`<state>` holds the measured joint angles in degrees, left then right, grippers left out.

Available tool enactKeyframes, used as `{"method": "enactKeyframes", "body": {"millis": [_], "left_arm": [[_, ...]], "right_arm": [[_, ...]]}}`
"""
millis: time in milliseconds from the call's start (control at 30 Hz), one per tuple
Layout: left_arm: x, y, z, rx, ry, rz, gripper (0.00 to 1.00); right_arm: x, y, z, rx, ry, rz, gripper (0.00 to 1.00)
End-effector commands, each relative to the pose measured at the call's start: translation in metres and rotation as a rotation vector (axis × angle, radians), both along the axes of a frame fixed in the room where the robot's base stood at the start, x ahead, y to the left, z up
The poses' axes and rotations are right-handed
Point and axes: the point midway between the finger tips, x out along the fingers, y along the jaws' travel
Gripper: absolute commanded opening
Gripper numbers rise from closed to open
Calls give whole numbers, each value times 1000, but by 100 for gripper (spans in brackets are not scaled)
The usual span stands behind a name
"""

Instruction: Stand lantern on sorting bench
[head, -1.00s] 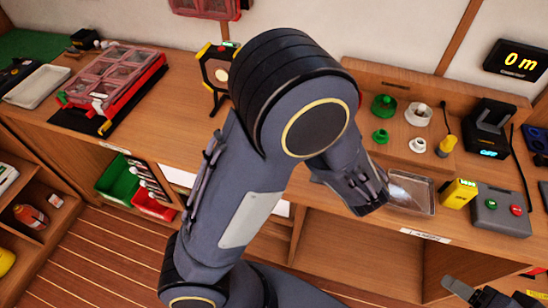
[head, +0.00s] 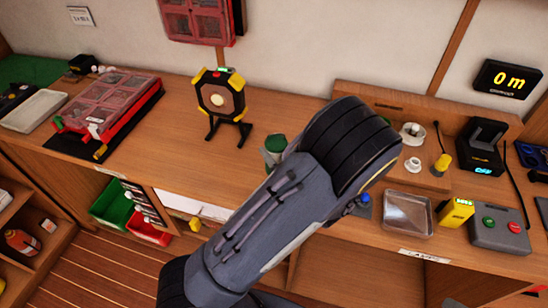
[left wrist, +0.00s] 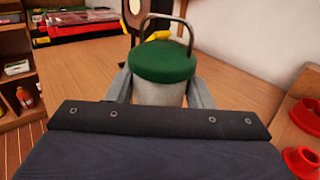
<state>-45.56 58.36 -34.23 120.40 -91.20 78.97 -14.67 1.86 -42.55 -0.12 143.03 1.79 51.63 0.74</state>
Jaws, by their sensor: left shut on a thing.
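The lantern has a green domed top and a pale grey body, with a metal bail handle. In the left wrist view the lantern (left wrist: 162,62) stands upright between the two grey fingers of my left gripper (left wrist: 160,92), which is shut on its body. In the head view the lantern's green top (head: 276,143) shows just left of my forearm, over the sorting bench (head: 185,135). My arm hides part of it, and its base is hidden, so I cannot tell whether it touches the bench. My right gripper is not in view.
A black-and-yellow framed stand (head: 221,98) is on the bench behind the lantern. A red compartment case (head: 110,100) lies at left. Bare bench lies left of the lantern.

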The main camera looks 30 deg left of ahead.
Motion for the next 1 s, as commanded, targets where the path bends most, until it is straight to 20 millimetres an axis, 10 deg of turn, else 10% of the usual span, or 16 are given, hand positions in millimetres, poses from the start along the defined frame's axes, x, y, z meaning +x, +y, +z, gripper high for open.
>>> {"method": "enactKeyframes", "body": {"millis": [800,833,1000], "left_arm": [[6,11,-48,1,-3,0,17],[5,11,-49,0,-2,-1,48],[5,11,-47,-1,-2,-1,68]], "right_arm": [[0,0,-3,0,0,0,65],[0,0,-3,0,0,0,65],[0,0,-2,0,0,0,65]]}}
